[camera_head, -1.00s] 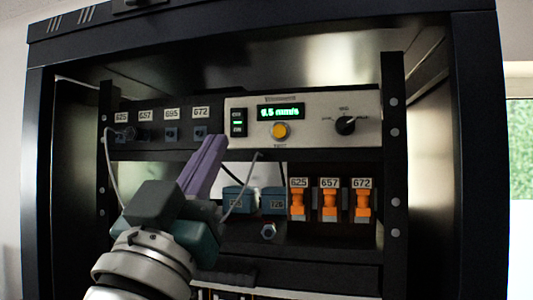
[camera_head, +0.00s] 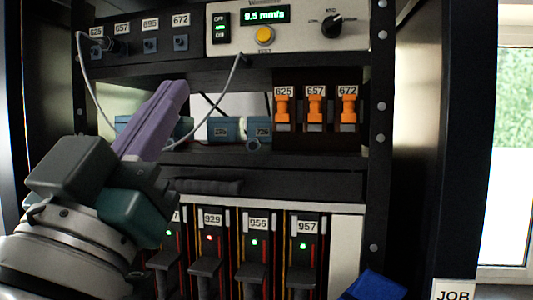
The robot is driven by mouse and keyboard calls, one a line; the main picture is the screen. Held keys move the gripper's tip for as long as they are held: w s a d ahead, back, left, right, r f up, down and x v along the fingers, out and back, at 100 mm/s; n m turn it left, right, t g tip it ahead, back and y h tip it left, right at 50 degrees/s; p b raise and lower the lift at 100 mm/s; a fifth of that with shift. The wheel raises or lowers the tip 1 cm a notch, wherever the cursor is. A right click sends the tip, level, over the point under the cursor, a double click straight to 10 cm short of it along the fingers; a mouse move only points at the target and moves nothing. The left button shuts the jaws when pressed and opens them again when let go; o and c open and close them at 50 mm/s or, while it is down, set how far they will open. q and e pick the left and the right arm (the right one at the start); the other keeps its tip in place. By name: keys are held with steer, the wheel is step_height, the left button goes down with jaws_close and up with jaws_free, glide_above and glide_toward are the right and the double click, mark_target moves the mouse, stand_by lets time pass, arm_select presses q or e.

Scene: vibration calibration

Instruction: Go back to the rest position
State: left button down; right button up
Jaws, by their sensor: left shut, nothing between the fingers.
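My left gripper (camera_head: 172,98) comes in from the left with its purple fingers shut and empty. It points up and to the right in front of the rack's middle shelf, and hides part of that shelf. Behind it is the calibration unit (camera_head: 300,40), with a green display reading 9.5 mm/s, a yellow button (camera_head: 264,36) and a black knob (camera_head: 331,25). To its left is a panel with sockets labelled 625, 657, 695 and 672 (camera_head: 180,42). A grey cable runs from the 625 socket, and another hangs below the unit. My right gripper is not in view.
Orange sensors (camera_head: 315,107) labelled 625, 657 and 672 stand in a dark holder. Teal blocks (camera_head: 225,130) sit on the shelf. Below are modules with black handles (camera_head: 252,272). A blue object (camera_head: 375,286) and a JOB card (camera_head: 453,291) are at the lower right.

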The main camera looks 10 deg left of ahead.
arm_select(q)
step_height(320, 180, down, 10)
steer(key=w+m+g+h, duration=0.1)
steer(key=w+g, duration=0.1)
steer(key=g, duration=0.4)
steer(key=s+a+f+g, duration=0.1)
steer(key=s+f+g, duration=0.45)
steer(key=f, duration=0.25)
steer(key=s+a+f+g, duration=0.1)
steer(key=s+f+g, duration=0.45)
steer(key=f, duration=0.35)
steer(key=s+a+f+g+y, duration=0.1)
steer(key=s+f+g, duration=0.15)
steer(key=s, duration=0.35)
steer(key=s+a+f+g+y, duration=0.1)
steer(key=s+a+f+g, duration=0.1)
steer(key=s+g, duration=0.35)
step_height(320, 180, up, 14)
steer(key=t+p, duration=0.2)
steer(key=p, duration=1.2)
steer(key=shift+d+r+m, duration=0.2)
steer(key=shift+m, duration=0.1)
steer(key=shift+s, duration=0.1)
